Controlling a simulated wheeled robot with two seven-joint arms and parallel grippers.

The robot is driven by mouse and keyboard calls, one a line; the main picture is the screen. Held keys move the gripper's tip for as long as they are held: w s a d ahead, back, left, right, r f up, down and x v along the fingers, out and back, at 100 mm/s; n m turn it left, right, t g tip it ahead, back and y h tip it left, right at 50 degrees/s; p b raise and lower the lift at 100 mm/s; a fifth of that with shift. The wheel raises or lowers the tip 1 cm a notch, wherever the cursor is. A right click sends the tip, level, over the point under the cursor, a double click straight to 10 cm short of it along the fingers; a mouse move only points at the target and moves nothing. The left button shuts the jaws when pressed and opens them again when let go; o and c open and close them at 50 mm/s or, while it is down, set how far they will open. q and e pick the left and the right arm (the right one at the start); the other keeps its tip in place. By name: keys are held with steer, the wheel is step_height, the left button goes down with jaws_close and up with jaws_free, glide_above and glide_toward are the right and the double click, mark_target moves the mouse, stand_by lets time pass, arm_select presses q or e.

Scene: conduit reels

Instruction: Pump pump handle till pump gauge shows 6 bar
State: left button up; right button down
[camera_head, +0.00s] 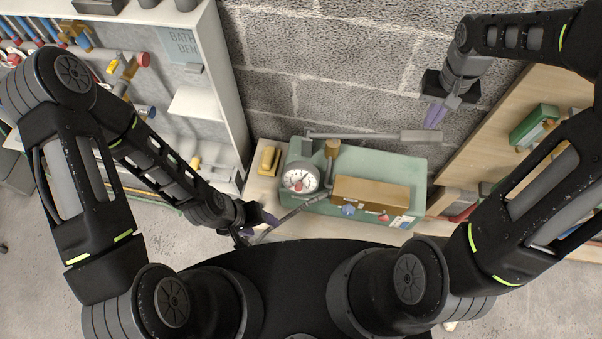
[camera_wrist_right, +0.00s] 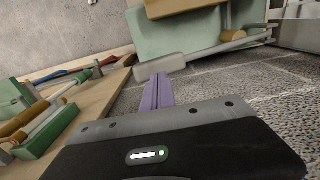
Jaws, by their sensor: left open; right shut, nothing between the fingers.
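The green pump (camera_head: 412,172) sits on a light bench in the head view, with a white round pump gauge (camera_head: 300,177) at its left end. The gauge needle is too small to read surely. The pump handle (camera_head: 418,137) is a grey rod with a thick grip, lying along the pump's back edge. Its grip (camera_wrist_right: 160,67) also shows in the right wrist view, just beyond my fingertips. My right gripper (camera_head: 434,116) is shut and empty near the grip; I cannot tell whether they touch. My left gripper (camera_head: 262,217) is open and empty, left of and in front of the pump.
A brown box (camera_head: 370,193) is on the pump's front part. A yellow block (camera_head: 268,160) lies left of the pump. White shelving (camera_head: 219,80) stands at left, a wooden board (camera_head: 485,150) with green items at right. A block wall (camera_head: 330,70) is behind.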

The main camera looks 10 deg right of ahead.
steer(key=shift+r+p, duration=0.8)
steer(key=shift+r, duration=0.7)
